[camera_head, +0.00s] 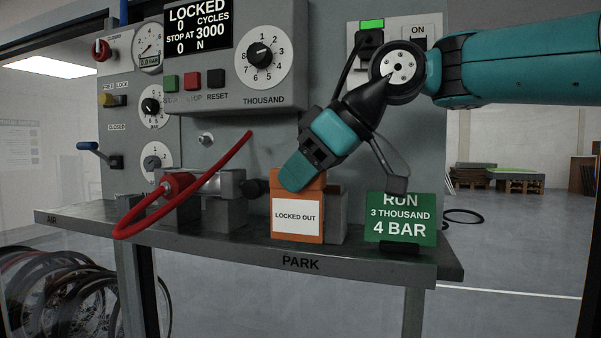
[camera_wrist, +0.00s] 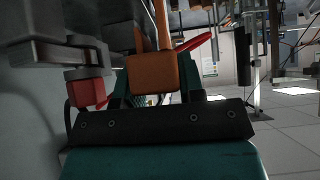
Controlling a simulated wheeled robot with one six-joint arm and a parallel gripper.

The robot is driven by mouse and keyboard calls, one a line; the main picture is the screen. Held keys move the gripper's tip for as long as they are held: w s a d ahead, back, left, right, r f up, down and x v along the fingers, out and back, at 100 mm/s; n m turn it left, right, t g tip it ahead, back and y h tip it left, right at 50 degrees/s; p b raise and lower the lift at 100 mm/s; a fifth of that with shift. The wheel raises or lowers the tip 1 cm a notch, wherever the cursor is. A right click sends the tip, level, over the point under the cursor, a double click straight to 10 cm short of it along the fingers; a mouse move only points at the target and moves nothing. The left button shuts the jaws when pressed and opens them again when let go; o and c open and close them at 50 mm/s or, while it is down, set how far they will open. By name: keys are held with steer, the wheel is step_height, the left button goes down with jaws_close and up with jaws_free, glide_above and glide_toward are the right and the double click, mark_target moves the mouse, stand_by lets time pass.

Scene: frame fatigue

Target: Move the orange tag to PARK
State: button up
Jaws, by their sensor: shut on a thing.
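The orange tag (camera_head: 297,182) bears a white "LOCKED OUT" label and stands upright in front of a grey block (camera_head: 336,215) on the shelf. My gripper (camera_head: 290,184) comes down from the upper right and is shut on the tag's top. The word PARK (camera_head: 301,263) is on the shelf's front edge, just below the tag. I cannot tell whether the tag's bottom touches the shelf.
A green "RUN 3 THOUSAND 4 BAR" card (camera_head: 400,219) stands right of the tag. A red hose (camera_head: 150,215) loops over the shelf (camera_head: 230,243) at left, beside a metal clamp (camera_head: 215,190). The control panel (camera_head: 240,60) with knobs and buttons rises behind.

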mark_target(305, 237)
steer(key=shift+d, duration=0.3)
step_height(305, 237, down, 6)
steer(key=b, duration=0.5)
steer(key=shift+a, duration=0.1)
steer(key=shift+s+f, duration=0.1)
steer(key=shift+f, duration=1.45)
stand_by(1.6)
steer(key=o, duration=0.9)
steer(key=shift+c, duration=0.2)
